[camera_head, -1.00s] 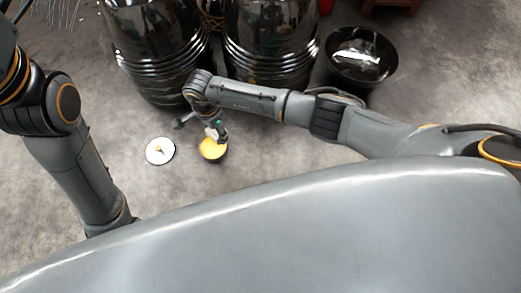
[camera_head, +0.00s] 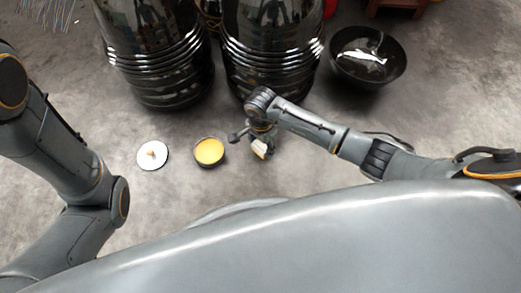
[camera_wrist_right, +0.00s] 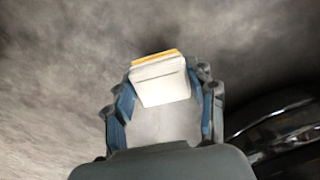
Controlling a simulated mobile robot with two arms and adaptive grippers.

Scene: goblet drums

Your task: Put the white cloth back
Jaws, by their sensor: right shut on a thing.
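My right gripper (camera_head: 262,143) is shut on the white cloth (camera_head: 261,152), a small folded pale piece, and holds it over the floor to the right of a small dark pot (camera_head: 221,160) with yellow contents. In the right wrist view the cloth (camera_wrist_right: 160,88) sits between the two fingers of the gripper (camera_wrist_right: 165,103), and a yellow-orange strip shows along its far edge. The cloth's height above the floor is hard to tell. Only links of my left arm show at the left; its gripper is not in view.
A round white lid (camera_head: 149,162) with a knob lies on the floor left of the pot. Two large black glossy drums (camera_head: 155,70) (camera_head: 270,65) stand behind, with a black bowl (camera_head: 350,72) to their right. Grey floor between the pot and my body is clear.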

